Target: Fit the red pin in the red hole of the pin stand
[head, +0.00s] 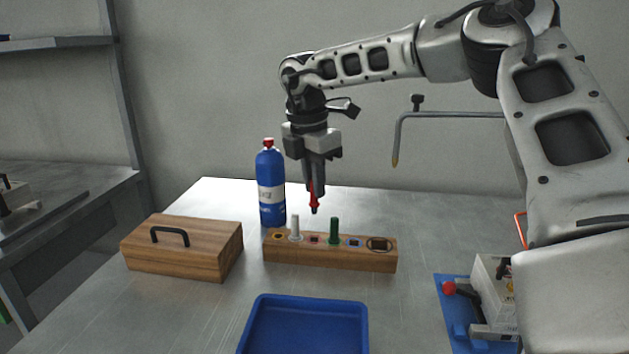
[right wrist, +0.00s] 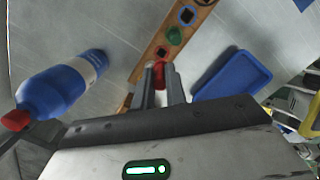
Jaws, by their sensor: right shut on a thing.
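My right gripper (head: 314,183) is shut on the red pin (head: 314,198), which hangs upright with its dark tip down. The pin is above the wooden pin stand (head: 330,257), apart from it. The red hole (head: 314,240) is empty, between a white pin (head: 295,229) and a green pin (head: 334,231) standing in the stand. In the right wrist view the red pin (right wrist: 159,72) shows between the fingers, with the stand (right wrist: 153,50) beyond it; the red hole is hidden there. My left gripper is out of view.
A blue bottle (head: 270,187) with a red cap stands behind the stand's left end. A wooden box (head: 184,252) with a black handle is at left. A blue tray (head: 305,325) lies in front. A blue-based device (head: 490,295) is at right.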

